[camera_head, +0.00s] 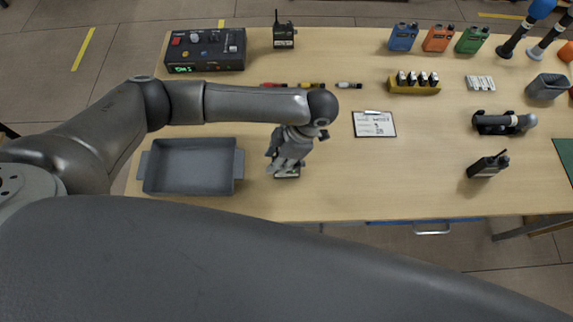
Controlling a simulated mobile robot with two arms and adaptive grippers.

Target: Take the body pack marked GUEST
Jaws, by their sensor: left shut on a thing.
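My left gripper (288,166) points down at the table's near side, right of the grey tray. It is shut on a dark body pack (287,174), of which only the lower end with a pale label shows below the fingers. I cannot read that label. Another black body pack (284,38) with a short antenna stands at the back of the table. A third black body pack (486,166) is at the right near side, tilted in the picture. No GUEST marking is legible on any of them. My right gripper is not in view.
A grey tray (147,174) with side handles stands empty at the near left. Behind are a black control box (205,50) and a clipboard (374,124). Blue (403,38), orange (438,39) and green (472,41) packs stand at the back right.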

